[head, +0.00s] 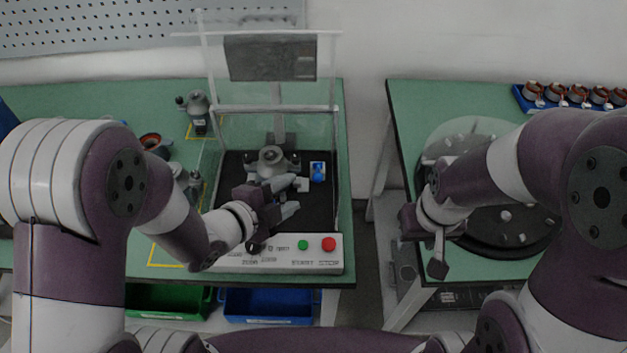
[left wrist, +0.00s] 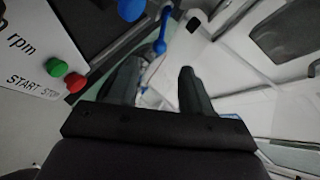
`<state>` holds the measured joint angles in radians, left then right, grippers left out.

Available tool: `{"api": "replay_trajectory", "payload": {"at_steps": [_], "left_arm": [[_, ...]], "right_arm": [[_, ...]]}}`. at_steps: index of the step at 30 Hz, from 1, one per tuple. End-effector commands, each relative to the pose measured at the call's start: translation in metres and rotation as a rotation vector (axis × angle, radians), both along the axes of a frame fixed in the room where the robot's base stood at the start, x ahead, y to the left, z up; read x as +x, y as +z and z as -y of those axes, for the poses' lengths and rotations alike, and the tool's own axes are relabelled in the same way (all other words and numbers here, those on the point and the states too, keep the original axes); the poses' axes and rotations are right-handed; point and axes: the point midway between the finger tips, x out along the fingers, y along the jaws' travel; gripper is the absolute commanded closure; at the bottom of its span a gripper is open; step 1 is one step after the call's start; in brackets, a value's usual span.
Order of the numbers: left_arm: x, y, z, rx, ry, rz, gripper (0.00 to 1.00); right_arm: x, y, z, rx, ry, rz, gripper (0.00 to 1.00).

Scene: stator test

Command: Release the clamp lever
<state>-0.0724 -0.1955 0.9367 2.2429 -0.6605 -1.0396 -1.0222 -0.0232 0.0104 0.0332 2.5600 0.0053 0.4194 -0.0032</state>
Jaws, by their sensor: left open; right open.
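A small blue part (head: 318,172), seemingly the clamp lever, stands on a pale plate at the right of the black test bed. In the left wrist view a blue rod-like part (left wrist: 161,38) lies ahead of the fingers, with a round blue knob (left wrist: 131,8) at the top edge. My left gripper (head: 298,196) is open over the bed, left of and nearer than the blue part. Its fingers (left wrist: 158,70) show apart, with nothing held between them. My right gripper (head: 450,250) is open and empty by the front of the right table.
A grey fixture (head: 271,162) stands on the bed behind my left gripper. A raised clear guard (head: 275,108) stands above. The control panel's green button (head: 303,245) and red button (head: 328,244) are in front. A gap separates the tables. A round dark turntable (head: 505,232) is at right.

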Motion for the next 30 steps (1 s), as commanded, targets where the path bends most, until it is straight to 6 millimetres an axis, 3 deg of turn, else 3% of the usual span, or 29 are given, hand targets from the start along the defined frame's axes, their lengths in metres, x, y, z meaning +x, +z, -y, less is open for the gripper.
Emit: {"api": "replay_trajectory", "payload": {"at_steps": [6,12,25,27,30], "left_arm": [[0.041,-0.024,0.035,0.000,-0.003,-0.004,0.51],[0.065,-0.037,0.053,0.001,0.001,-0.006,0.51],[0.073,-0.040,0.059,0.000,0.004,-0.005,0.51],[0.073,-0.040,0.059,0.000,0.004,-0.005,0.74],[0.073,-0.040,0.059,0.000,0.004,-0.005,1.00]], "right_arm": [[0.000,-0.002,0.000,0.000,0.000,0.000,0.57],[0.000,-0.002,0.000,0.000,0.000,0.000,0.57],[0.000,-0.002,0.000,0.000,0.000,0.000,0.57],[0.000,-0.002,0.000,0.000,0.000,0.000,0.57],[0.000,-0.002,0.000,0.000,0.000,-0.001,0.57]]}}
